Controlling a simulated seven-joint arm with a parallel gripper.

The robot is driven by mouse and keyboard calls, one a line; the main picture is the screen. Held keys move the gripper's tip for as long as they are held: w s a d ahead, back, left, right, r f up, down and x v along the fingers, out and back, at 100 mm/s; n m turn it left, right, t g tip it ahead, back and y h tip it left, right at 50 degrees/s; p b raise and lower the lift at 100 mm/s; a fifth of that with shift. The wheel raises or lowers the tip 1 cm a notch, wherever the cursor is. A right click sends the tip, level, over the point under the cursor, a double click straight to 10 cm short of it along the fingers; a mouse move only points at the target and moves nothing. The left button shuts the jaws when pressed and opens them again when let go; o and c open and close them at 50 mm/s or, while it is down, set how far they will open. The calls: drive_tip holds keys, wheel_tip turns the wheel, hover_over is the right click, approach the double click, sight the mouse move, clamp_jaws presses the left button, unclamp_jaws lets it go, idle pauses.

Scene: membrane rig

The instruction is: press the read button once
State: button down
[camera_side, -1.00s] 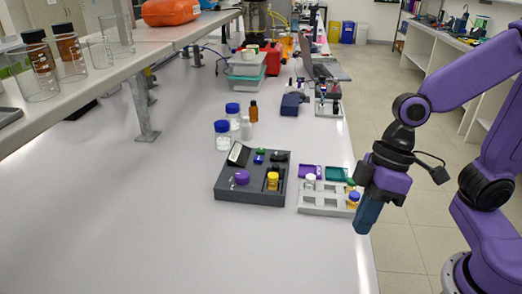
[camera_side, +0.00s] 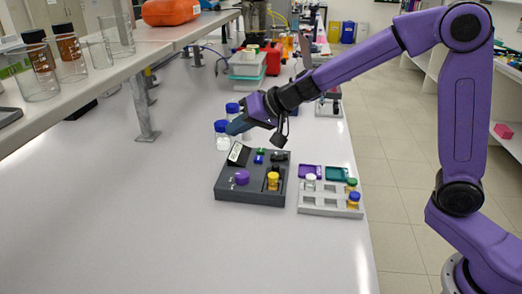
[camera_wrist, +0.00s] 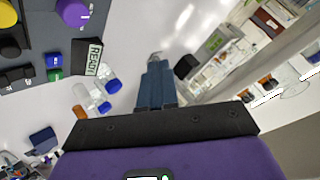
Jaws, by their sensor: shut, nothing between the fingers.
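The dark grey rig (camera_side: 235,194) sits on the bench, with a tilted display (camera_side: 239,153) at its back left. The wrist view shows the display (camera_wrist: 88,57) with text that looks like READY. I cannot tell which is the read button. A purple knob (camera_side: 241,177) is at the front left.
Blue-capped bottles (camera_side: 222,140) stand behind the rig, close to my gripper in the side view. A light grey rack (camera_side: 331,208) with several vials stands to the right. The bench's left front is clear.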

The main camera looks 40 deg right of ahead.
drive_tip(key=w+d+f+m+t+h, duration=0.1)
drive_tip(key=w+d+f+m+h, duration=0.1)
drive_tip(key=w+d+m+h, duration=0.45)
drive_tip(key=m, duration=0.3)
hover_over(263, 151)
wheel_tip(263, 151, down, 3)
drive_tip(key=shift+r+n+g+h, duration=0.1)
drive_tip(key=shift+n+g+h, duration=0.15)
drive_tip(key=shift+g+h, duration=0.2)
drive_tip(key=shift+f, duration=4.4)
drive_tip(key=shift+f, duration=0.15)
drive_tip(key=shift+f, duration=0.3)
